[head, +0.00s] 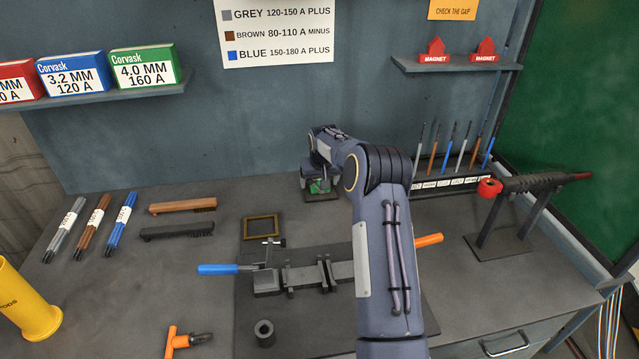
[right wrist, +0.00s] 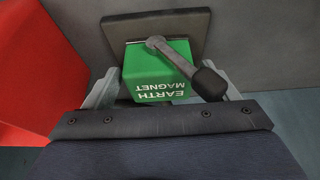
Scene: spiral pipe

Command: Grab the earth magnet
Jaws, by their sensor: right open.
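The earth magnet is a green block (right wrist: 150,80) with upside-down white "EARTH MAGNET" lettering in the right wrist view. It has a grey lever with a black knob across its top and a dark plate behind it. In the head view a small part of the green magnet (head: 318,186) shows at the back of the bench, mostly hidden by my right gripper. My right gripper (right wrist: 165,84) is open, with one finger on each side of the green block. I cannot tell whether the fingers touch it. My left gripper is not in view.
A clamp fixture (head: 299,275) with blue and orange handles lies mid-bench under my right arm. A rod rack (head: 452,183) and a torch stand (head: 508,235) are at right. Brushes (head: 180,207) and rod bundles (head: 92,224) lie at left. A red surface (right wrist: 35,70) fills the wrist view's left.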

